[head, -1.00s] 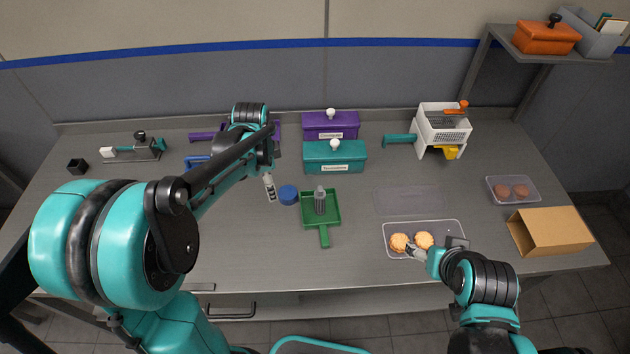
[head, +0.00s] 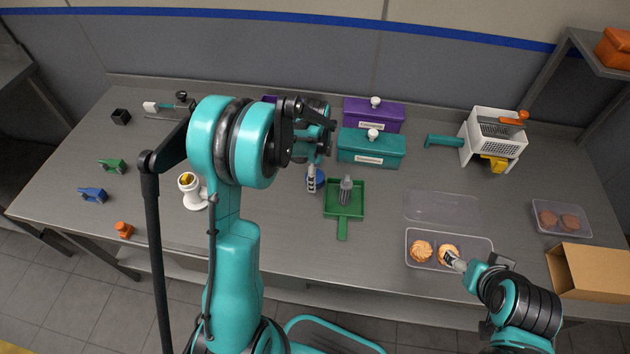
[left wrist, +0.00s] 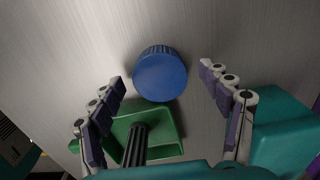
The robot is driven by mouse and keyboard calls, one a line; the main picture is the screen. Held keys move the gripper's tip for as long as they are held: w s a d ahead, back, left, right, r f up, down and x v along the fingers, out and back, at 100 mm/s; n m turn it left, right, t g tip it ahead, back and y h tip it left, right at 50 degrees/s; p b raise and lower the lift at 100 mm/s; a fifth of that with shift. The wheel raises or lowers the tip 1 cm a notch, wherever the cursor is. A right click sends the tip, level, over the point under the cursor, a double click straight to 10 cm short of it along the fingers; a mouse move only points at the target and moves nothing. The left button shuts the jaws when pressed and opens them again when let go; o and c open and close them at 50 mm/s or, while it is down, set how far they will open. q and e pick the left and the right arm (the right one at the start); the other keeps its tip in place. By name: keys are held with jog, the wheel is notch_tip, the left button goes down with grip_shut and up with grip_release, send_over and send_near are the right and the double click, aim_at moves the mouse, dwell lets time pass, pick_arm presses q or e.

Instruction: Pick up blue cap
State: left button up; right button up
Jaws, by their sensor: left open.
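The blue cap (head: 319,184) lies on the grey table left of the green dustpan-like tray (head: 357,211). In the head view my left gripper (head: 312,178) partly covers it. In the left wrist view the round, ridged blue cap (left wrist: 160,76) sits between the fingertips of my left gripper (left wrist: 162,76). These fingers are spread wide, one to each side of the cap, and hold nothing. My right gripper (head: 450,258) is at a biscuit in the clear tray (head: 415,235); whether it is open or shut is unclear.
The green tray, holding a grey ribbed object (head: 346,190), is close to the cap. A teal box (head: 370,148) and a purple box (head: 373,115) stand behind. A white cup-like device (head: 192,194) is at the left. The table in front of the cap is clear.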

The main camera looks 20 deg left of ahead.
pick_arm(q)
jog(key=shift+f, duration=0.1)
jog(key=c, duration=0.9)
jog(key=shift+c, duration=0.2)
